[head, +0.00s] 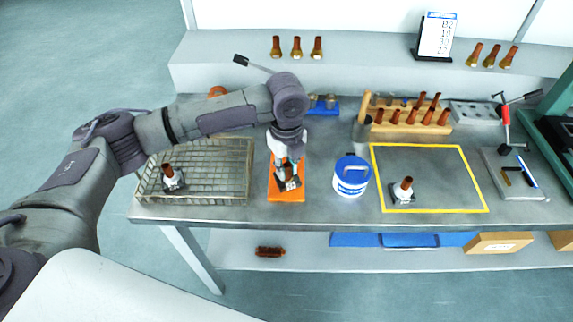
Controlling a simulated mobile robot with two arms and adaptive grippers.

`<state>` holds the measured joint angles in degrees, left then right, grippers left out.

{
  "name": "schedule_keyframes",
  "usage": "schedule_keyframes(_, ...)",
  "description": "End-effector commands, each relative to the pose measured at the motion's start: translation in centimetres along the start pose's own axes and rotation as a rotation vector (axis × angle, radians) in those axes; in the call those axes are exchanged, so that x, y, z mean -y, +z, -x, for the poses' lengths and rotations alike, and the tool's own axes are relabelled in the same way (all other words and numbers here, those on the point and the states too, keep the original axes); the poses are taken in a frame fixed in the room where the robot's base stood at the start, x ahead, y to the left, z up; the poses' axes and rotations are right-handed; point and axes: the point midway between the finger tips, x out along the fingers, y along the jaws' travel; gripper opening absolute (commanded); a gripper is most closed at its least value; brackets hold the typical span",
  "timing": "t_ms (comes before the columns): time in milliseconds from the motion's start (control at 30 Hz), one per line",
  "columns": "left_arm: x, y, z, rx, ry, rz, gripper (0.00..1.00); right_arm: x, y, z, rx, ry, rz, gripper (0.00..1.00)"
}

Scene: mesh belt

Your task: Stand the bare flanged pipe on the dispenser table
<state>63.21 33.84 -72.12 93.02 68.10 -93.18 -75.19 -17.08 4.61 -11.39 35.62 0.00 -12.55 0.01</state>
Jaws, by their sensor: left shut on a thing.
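My left gripper (288,168) reaches down over the orange plate (272,193) near the table's front. It is shut on a flanged pipe, of which a dark grey flange (291,184) shows at the fingertips. The gripper hides most of this pipe, and I cannot tell whether its flange touches the plate. Another flanged pipe (170,175), with a rust-brown top and a white band, stands on the mesh tray (222,190) at left. A similar one (403,189) stands inside the yellow outline (430,212) at right. My right gripper is not in view.
A white tub with a blue lid (351,180) stands close right of the orange plate. Behind it is a wooden rack (400,127) with several brown pieces. A red-handled clamp (505,120) stands at right. Most of the yellow-outlined area is clear.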

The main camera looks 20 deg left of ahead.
Motion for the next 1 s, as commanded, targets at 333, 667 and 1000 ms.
schedule_keyframes(333, 0.0, 0.0, -0.5, 0.001, -0.002, 0.001, 0.0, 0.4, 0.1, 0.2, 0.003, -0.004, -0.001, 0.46)
schedule_keyframes(667, -0.1, 0.0, -0.8, 0.001, 0.0, 0.001, 0.47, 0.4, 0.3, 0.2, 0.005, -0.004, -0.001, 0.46)
schedule_keyframes(1000, 0.0, 0.0, 0.2, 0.001, -0.004, 0.001, 0.47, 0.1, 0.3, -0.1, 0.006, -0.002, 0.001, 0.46)
